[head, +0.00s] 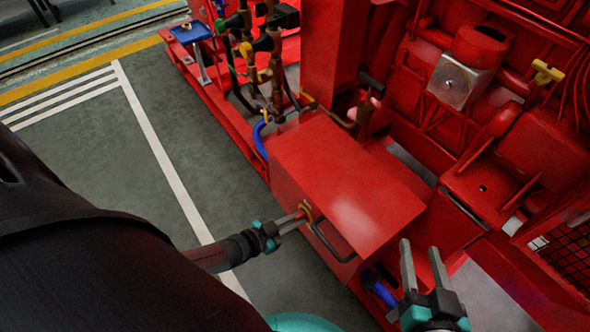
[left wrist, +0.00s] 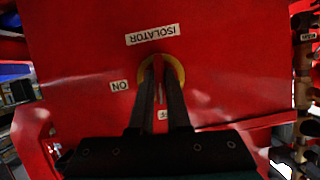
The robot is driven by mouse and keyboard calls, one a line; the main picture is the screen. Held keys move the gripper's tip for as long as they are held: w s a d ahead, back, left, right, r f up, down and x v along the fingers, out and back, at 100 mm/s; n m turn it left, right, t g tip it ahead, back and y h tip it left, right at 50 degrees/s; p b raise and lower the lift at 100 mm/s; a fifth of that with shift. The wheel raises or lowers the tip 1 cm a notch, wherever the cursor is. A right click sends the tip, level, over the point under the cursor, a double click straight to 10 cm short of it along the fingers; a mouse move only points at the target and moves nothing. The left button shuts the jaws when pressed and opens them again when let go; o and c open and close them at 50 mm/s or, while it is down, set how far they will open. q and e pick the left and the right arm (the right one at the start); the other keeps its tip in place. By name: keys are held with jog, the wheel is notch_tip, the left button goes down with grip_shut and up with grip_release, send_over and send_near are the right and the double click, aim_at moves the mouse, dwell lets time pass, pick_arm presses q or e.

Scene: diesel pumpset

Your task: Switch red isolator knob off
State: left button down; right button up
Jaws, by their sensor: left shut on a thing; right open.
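The red isolator knob (left wrist: 158,72) sits on a yellow round plate (left wrist: 176,69) on the face of a red box. In the left wrist view its bar runs up and down the picture, between my left fingers (left wrist: 158,95). The ISOLATOR label (left wrist: 152,34) is upside down above it, the ON label (left wrist: 119,86) is to the left. A partly covered label (left wrist: 162,115), apparently OFF, lies below, in line with the bar. In the head view my left gripper (head: 300,217) is shut on the knob at the box's side. My right gripper (head: 422,258) is open and empty, right of the box.
The red box (head: 340,180) has a dark handle (head: 330,245) on the same side, close to my left gripper. Pipes and valves (head: 262,75) stand behind it, and red machinery (head: 500,130) fills the right. Grey floor (head: 180,130) is clear to the left.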

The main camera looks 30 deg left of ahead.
pick_arm(q)
jog(key=shift+n, duration=0.3)
dwell(0.4)
jog(key=c, duration=0.9)
grip_release()
jog(key=shift+s, duration=0.1)
